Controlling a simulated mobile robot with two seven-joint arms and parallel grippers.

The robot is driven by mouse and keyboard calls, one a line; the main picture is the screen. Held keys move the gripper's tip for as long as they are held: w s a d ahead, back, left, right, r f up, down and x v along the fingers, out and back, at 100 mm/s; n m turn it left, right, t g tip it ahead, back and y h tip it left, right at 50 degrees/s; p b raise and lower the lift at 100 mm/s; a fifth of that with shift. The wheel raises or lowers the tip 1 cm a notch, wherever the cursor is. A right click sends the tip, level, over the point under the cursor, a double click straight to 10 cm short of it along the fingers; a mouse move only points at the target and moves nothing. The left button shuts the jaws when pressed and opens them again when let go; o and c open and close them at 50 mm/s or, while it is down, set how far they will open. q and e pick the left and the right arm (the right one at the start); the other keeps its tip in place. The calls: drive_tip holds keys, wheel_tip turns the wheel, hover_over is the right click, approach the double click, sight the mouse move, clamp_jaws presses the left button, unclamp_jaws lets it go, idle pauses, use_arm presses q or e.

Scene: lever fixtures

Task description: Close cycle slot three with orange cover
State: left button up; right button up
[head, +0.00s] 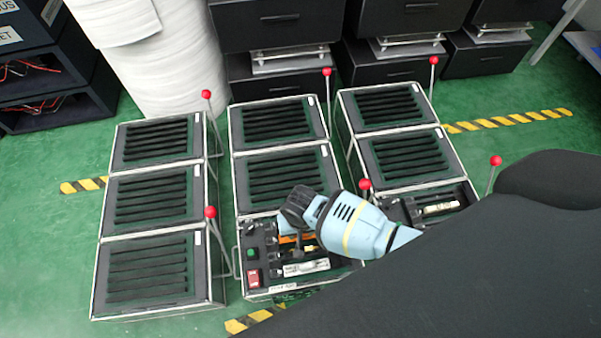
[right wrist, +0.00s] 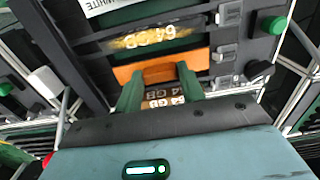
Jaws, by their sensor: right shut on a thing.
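An orange cover (head: 286,239) lies in the open front compartment of the middle fixture (head: 254,262), partly hidden by my right arm. In the right wrist view the orange cover (right wrist: 197,60) runs across between dark walls. My right gripper (head: 297,225) reaches down into this compartment. Its green fingers (right wrist: 160,75) are shut on the orange cover. Strips marked "64 GB" show beyond the cover and between the fingers. Whether the cover is seated in its slot cannot be told. My left gripper is not in view.
Red-ball levers (head: 210,212) stand beside the fixtures. The left fixture (head: 150,270) has slatted panels in all three sections. The right fixture (head: 400,160) has an open front section. A green button (head: 252,254) and red switch (head: 253,276) are left of the gripper.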

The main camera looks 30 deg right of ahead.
drive_tip(key=o, duration=1)
wheel_tip(320, 180, up, 8)
drive_tip(key=p, duration=0.4)
drive_tip(key=shift+f, duration=0.1)
